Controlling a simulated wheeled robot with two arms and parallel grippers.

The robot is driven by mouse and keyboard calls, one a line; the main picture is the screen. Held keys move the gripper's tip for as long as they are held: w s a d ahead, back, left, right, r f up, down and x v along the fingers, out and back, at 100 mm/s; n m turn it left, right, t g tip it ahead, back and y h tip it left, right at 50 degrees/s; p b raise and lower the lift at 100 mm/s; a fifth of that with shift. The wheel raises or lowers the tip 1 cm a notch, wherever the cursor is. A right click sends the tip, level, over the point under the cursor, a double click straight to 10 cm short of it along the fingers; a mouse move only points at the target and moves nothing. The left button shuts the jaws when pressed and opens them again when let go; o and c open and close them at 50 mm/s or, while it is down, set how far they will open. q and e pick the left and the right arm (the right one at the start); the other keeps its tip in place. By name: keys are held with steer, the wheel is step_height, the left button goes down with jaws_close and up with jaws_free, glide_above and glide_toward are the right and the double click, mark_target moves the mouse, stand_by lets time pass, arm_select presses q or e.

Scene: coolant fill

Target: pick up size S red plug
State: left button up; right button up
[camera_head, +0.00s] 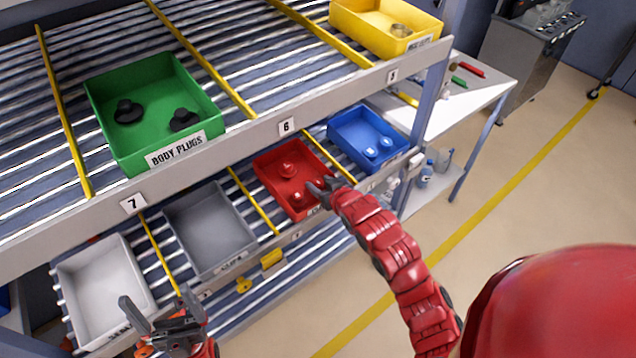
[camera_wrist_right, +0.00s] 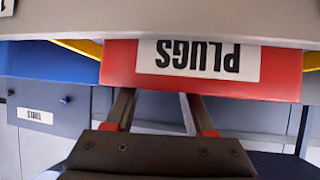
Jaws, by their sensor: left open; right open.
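Two red plugs lie in the red bin (camera_head: 262,172) on the lower shelf: a rear plug (camera_head: 287,170) and a front plug (camera_head: 297,198). I cannot tell their sizes. My right gripper (camera_head: 320,187) is open and empty at the bin's front right corner, close to the front plug. In the right wrist view, my right gripper (camera_wrist_right: 158,100) has its fingers apart before the red bin (camera_wrist_right: 120,68), whose PLUGS label appears upside down; no plug shows there. My left gripper (camera_head: 156,308) is open and empty, in front of the white bin at the lower left.
A blue bin (camera_head: 344,122) with light blue plugs is right of the red bin; a grey bin (camera_head: 207,228) is left of it. The upper shelf's front rail (camera_head: 230,150) runs above, carrying a green bin (camera_head: 104,95) of black plugs. Yellow dividers separate the lanes.

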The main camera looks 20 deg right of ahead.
steer(key=shift+w+f, duration=0.1)
steer(key=shift+f, duration=0.05)
jaws_close()
stand_by(0.4)
